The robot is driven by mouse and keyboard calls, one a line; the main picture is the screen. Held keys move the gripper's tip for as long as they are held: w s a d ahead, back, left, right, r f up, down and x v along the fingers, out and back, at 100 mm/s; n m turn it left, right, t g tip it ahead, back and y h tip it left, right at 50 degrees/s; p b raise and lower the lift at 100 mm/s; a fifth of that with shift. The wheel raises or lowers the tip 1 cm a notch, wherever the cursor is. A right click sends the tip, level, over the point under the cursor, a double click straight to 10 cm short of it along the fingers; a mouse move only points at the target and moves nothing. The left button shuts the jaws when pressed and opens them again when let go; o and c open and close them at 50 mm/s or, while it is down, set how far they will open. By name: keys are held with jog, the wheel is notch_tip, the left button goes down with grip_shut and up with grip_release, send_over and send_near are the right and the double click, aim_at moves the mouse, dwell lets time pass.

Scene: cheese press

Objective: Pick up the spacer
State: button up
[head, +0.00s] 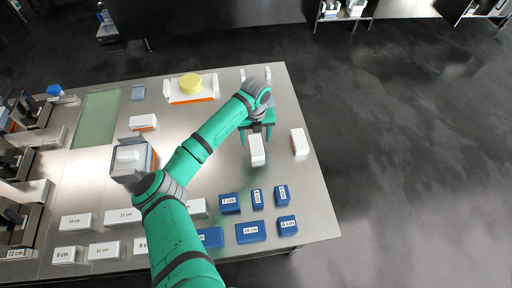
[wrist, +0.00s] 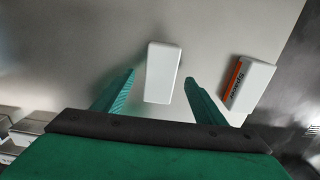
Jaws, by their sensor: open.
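My gripper (wrist: 160,76) is open, with its two green fingers pointing at a white block (wrist: 163,70). In the wrist view the block shows between the fingertips, with a gap on each side. In the head view the gripper (head: 256,139) is over the right part of the steel table, and the same white block (head: 257,152) shows at its fingers.
Blue labelled blocks (head: 251,232) stand at the front right of the table, and white labelled blocks (head: 104,250) at the front left. A white tray (head: 209,84) with a yellow round (head: 189,83) is at the back. The table's right edge is near the second block.

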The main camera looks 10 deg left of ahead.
aim_at(256, 145)
jog(key=f, duration=0.4)
jog(key=shift+s+d+f, duration=0.15)
jog(key=shift+s+f, duration=0.05)
jog(key=shift+f, duration=0.15)
jog(key=c, duration=1.2)
jog(key=shift+r, duration=0.15)
notch_tip(256, 145, up, 10)
jog(key=shift+f, duration=0.1)
